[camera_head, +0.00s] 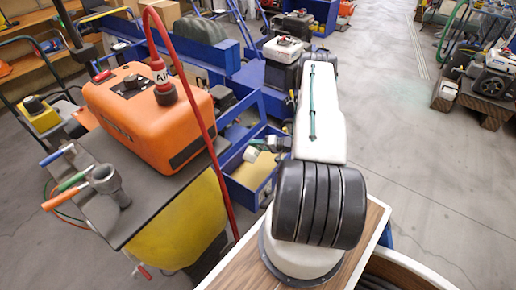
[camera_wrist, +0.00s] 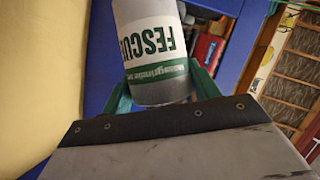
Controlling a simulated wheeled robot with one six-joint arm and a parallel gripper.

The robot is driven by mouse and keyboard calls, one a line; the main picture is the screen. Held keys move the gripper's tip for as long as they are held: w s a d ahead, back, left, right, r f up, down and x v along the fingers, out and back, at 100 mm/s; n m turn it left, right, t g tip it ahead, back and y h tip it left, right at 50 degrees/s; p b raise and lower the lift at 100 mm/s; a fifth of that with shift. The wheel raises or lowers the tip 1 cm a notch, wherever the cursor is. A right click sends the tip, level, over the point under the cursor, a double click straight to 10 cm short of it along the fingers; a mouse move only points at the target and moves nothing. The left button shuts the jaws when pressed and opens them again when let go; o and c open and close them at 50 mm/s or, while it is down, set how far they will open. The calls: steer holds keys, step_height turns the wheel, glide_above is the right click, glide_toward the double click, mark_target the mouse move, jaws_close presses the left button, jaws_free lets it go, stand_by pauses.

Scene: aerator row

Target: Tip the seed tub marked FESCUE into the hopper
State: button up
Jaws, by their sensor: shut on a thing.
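The tub marked FESCUE (camera_wrist: 150,45) is grey-white with a white and green label, and its lettering is upside down in the wrist view. My gripper (camera_wrist: 163,94) has green fingers on both sides of the tub's near end and is shut on it. The tub's far end runs out of the top of the picture.
An orange machine (camera_head: 150,115) on a grey-topped cart stands left of my arm, with a red hose (camera_head: 195,90) arching over it. Blue frames and engines (camera_head: 283,48) stand beyond. Open floor (camera_head: 400,130) lies right.

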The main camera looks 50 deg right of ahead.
steer(key=r+n+h, duration=0.3)
steer(key=n, duration=0.1)
steer(key=shift+s+a+r, duration=0.1)
steer(key=shift+a+r, duration=0.05)
steer(key=shift+a, duration=0.15)
steer(key=r+n+h, duration=0.1)
steer(key=n, duration=0.1)
steer(key=a+r+n+h, duration=0.1)
steer(key=r+n+h, duration=0.1)
steer(key=shift+r+h, duration=0.1)
steer(key=shift+h, duration=0.2)
steer(key=shift+a, duration=0.1)
